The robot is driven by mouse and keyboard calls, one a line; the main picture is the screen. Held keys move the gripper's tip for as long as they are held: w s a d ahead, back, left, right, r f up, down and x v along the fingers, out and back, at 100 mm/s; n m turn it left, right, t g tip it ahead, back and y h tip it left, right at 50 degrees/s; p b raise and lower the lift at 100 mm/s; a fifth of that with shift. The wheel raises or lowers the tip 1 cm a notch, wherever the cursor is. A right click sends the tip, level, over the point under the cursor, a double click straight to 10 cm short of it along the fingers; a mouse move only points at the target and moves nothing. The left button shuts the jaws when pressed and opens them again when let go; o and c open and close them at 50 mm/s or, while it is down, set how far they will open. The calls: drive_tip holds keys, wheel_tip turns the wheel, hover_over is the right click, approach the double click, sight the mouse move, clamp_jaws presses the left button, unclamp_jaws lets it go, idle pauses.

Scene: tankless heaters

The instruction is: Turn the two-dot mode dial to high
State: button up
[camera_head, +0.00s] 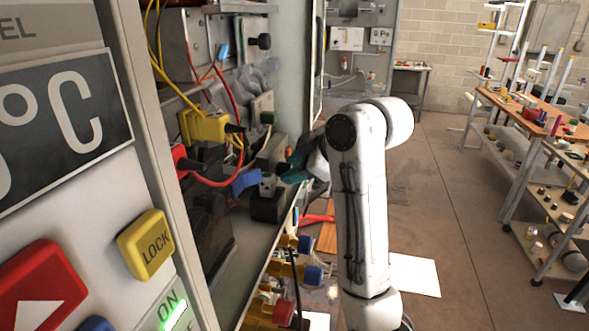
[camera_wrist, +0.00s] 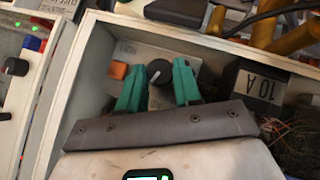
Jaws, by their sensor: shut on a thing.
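A round dark dial (camera_wrist: 158,71) with a pale pointer line sits on a light labelled plate inside the heater's open casing in the wrist view. No dots can be made out on it. My gripper's teal fingers (camera_wrist: 158,88) stand on either side of the dial and are shut on it. In the head view my gripper (camera_head: 293,168) reaches from the right into the open casing, among the parts there. The dial cannot be made out in that view.
An orange button (camera_wrist: 118,70) is left of the fingers, and a black block marked 10 A (camera_wrist: 258,86) is right of them. The casing wall (camera_wrist: 85,52) runs close by. Yellow and red wires (camera_head: 215,72) hang at the left, and valves with blue handles (camera_head: 305,270) are below.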

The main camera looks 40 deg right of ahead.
drive_tip(key=shift+d+m+g+y, duration=0.3)
drive_tip(key=shift+m+g+y, duration=0.2)
drive_tip(key=shift+g+y, duration=0.2)
drive_tip(key=shift+w+m+g+y, duration=0.15)
drive_tip(key=shift+m+g+y, duration=0.35)
drive_tip(key=shift+y, duration=0.3)
drive_tip(key=o, duration=0.8)
drive_tip(key=shift+c, duration=0.2)
drive_tip(key=shift+r, duration=0.1)
drive_tip(key=v, duration=1)
drive_tip(key=shift+d+r+b, duration=0.25)
drive_tip(key=shift+b, duration=0.2)
